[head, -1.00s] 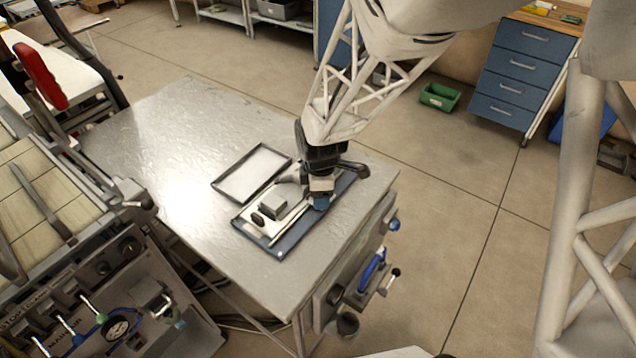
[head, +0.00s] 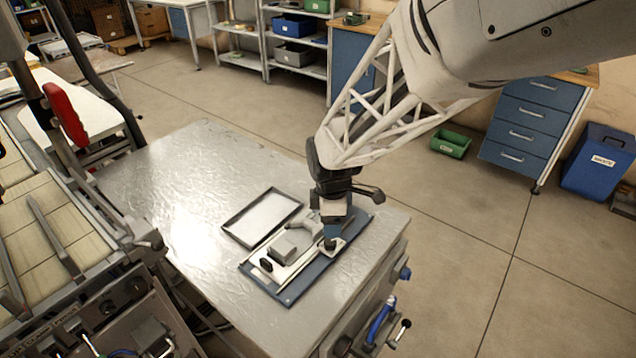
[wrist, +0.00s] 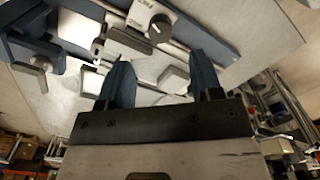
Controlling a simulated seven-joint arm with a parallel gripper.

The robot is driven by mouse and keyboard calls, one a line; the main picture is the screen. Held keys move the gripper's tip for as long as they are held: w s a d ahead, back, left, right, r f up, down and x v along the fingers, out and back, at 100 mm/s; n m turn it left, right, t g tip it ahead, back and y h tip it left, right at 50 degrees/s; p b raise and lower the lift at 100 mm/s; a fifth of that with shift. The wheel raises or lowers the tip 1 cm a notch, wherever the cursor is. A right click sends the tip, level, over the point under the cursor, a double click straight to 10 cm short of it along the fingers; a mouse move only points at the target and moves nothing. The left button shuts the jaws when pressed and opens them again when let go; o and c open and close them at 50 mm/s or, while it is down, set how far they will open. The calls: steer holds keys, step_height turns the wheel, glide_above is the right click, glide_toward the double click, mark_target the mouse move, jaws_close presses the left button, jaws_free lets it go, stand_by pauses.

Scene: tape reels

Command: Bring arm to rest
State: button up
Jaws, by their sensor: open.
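My gripper (head: 333,240) is at the end of my arm, over the right part of a blue-based device (head: 290,294) on the metal table (head: 180,180). In the wrist view its two blue fingers (wrist: 162,85) are spread apart with nothing held between them. A round dark knob on a light plate (wrist: 159,27) shows just beyond the fingertips, apart from them. In the head view the gripper partly hides that end of the device, and I cannot tell its exact height above it.
A shallow grey tray (head: 228,226) lies beside the device. A machine with a tiled top (head: 50,225) stands at the left of the table. A green bin (head: 451,144), blue drawers (head: 525,115) and a blue container (head: 600,160) stand behind on open floor.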

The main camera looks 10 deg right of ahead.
steer(key=shift+r, duration=0.35)
steer(key=shift+s+d+r, duration=0.2)
steer(key=shift+s+r, duration=0.05)
steer(key=shift+r, duration=0.15)
steer(key=s+d+r+m+t, duration=0.1)
steer(key=s+d+r+m, duration=0.3)
steer(key=s+r+m, duration=0.3)
steer(key=s+d+r+m+t, duration=0.1)
steer(key=s+d+r+m, duration=0.3)
steer(key=s+r+m, duration=0.4)
steer(key=s+m, duration=0.2)
steer(key=s, duration=0.2)
steer(key=shift+s+r+t, duration=0.25)
steer(key=shift+r+t, duration=0.05)
